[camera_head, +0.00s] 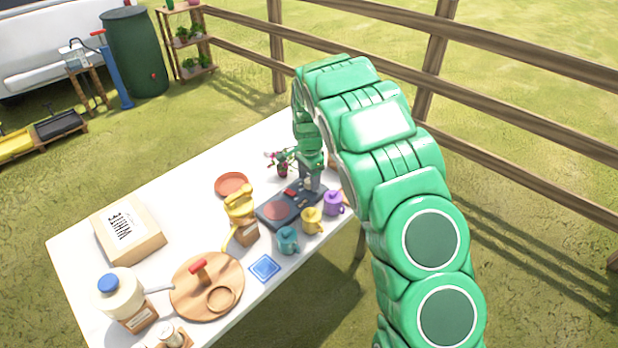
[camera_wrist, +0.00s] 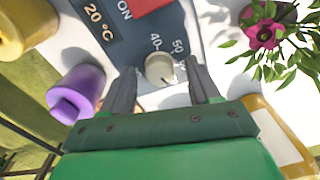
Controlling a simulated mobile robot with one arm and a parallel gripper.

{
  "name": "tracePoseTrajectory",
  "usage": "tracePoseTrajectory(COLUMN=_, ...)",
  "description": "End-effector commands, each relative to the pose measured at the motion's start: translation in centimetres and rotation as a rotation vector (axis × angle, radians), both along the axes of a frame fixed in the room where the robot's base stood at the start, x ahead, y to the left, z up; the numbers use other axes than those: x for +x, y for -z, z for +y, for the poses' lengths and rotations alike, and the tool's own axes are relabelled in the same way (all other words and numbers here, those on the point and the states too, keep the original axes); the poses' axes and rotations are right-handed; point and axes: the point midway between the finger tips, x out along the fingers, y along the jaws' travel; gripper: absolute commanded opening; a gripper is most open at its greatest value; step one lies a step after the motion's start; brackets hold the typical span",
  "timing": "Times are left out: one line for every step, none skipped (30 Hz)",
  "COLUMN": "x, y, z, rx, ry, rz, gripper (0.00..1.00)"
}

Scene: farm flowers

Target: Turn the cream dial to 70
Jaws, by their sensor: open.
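The cream dial (camera_wrist: 159,67) sits on the blue-grey panel of a hotplate device (camera_wrist: 120,38). The numbers 40 and what looks like 50 show beside it; its pointer is too small to read. The panel also has a 20 °C display (camera_wrist: 98,22) and a red ON switch (camera_wrist: 150,5). My gripper (camera_wrist: 160,75) is open, with one finger on each side of the dial; I cannot tell whether they touch it. In the head view my gripper (camera_head: 309,180) is over the right end of the device (camera_head: 272,213), and the dial is hidden.
A terracotta saucer (camera_head: 231,185) lies to the left.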

Motion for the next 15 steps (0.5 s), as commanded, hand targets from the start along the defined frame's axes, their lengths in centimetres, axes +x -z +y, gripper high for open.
tracePoseTrajectory(x=0.0, y=0.0, z=0.0, rx=0.000, ry=0.000, rz=0.000, gripper=0.61)
tracePoseTrajectory(x=0.0, y=0.0, z=0.0, rx=0.000, ry=0.000, rz=0.000, gripper=0.61)
tracePoseTrajectory(x=0.0, y=-0.1, z=0.0, rx=0.000, ry=0.000, rz=0.000, gripper=0.61)
tracePoseTrajectory(x=0.0, y=-0.2, z=0.0, rx=0.000, ry=0.000, rz=0.000, gripper=0.61)
tracePoseTrajectory(x=0.0, y=-0.3, z=0.0, rx=0.000, ry=0.000, rz=0.000, gripper=0.61)
tracePoseTrajectory(x=0.0, y=-0.5, z=0.0, rx=0.000, ry=0.000, rz=0.000, gripper=0.61)
tracePoseTrajectory(x=0.0, y=-0.7, z=0.0, rx=0.000, ry=0.000, rz=-0.001, gripper=0.61)
tracePoseTrajectory(x=0.0, y=-0.9, z=0.0, rx=0.000, ry=0.000, rz=-0.001, gripper=0.61)
tracePoseTrajectory(x=0.1, y=-1.3, z=0.0, rx=0.000, ry=0.000, rz=-0.002, gripper=0.61)
tracePoseTrajectory(x=0.1, y=-1.6, z=0.0, rx=0.000, ry=0.000, rz=-0.002, gripper=0.61)
tracePoseTrajectory(x=0.1, y=-1.9, z=0.0, rx=0.000, ry=0.000, rz=-0.002, gripper=0.61)
tracePoseTrajectory(x=0.1, y=-2.5, z=0.0, rx=0.000, ry=0.000, rz=-0.004, gripper=0.61)
tracePoseTrajectory(x=0.1, y=-2.9, z=0.0, rx=-0.001, ry=0.000, rz=-0.003, gripper=0.61)
tracePoseTrajectory(x=0.1, y=-3.3, z=0.0, rx=0.000, ry=0.000, rz=-0.002, gripper=0.61)
tracePoseTrajectory(x=0.0, y=-3.9, z=0.0, rx=0.000, ry=0.000, rz=-0.001, gripper=0.61)
